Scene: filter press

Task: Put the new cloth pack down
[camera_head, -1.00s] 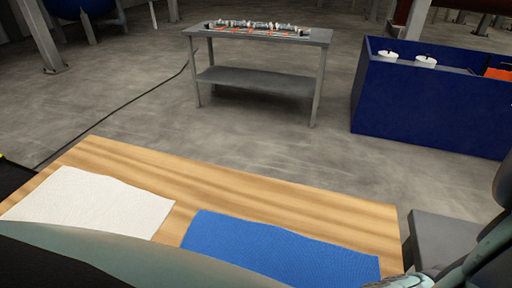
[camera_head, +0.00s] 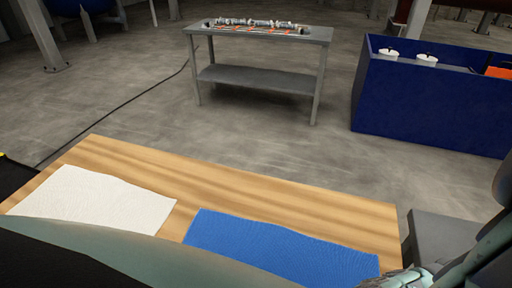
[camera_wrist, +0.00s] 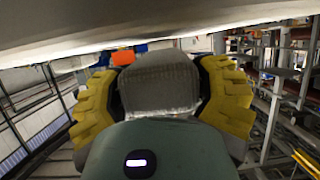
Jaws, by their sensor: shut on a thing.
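In the wrist view my gripper (camera_wrist: 163,85) has its two yellow ridged fingers on either side of a pale grey, woven-looking piece (camera_wrist: 160,78), and it is shut. I cannot tell whether this piece is the new cloth pack. A broad pale surface crosses the top of that view, too close to make out. In the head view a white cloth (camera_head: 95,200) lies flat at the left of the wooden table (camera_head: 230,185). A blue cloth (camera_head: 280,245) lies flat to its right. My arm hides their near edges. The fingers do not show clearly in the head view.
A grey metal bench (camera_head: 260,80) with several small parts on top stands behind the table. A dark blue bin (camera_head: 430,105) with white round items stands at the back right. A grey block (camera_head: 440,235) adjoins the table's right. Bare floor lies between.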

